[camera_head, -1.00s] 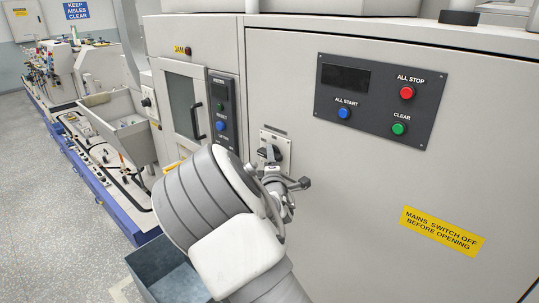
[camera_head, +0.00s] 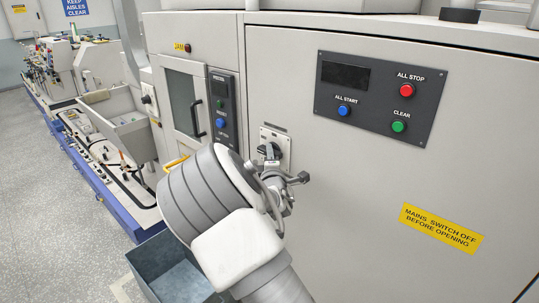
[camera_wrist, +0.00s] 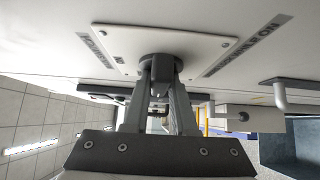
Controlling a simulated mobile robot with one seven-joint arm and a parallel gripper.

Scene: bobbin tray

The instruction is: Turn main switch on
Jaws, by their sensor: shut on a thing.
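The main switch is a dark rotary knob on a pale square plate (camera_head: 271,133) on the machine's cabinet front. In the wrist view the dark knob (camera_wrist: 161,66) stands out from the plate (camera_wrist: 120,42), near labels that read in part "POWER" and "ON". My gripper (camera_wrist: 160,88) is shut on the knob, with one finger on each side of it. In the head view my gripper (camera_head: 272,155) is at the knob, and my own arm hides part of it.
A control panel (camera_head: 376,97) with "ALL START", "ALL STOP" and "CLEAR" buttons is to the right of the switch. A door with a dark handle (camera_head: 198,122) is to the left. A blue-grey bin (camera_head: 165,268) stands on the floor below my arm.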

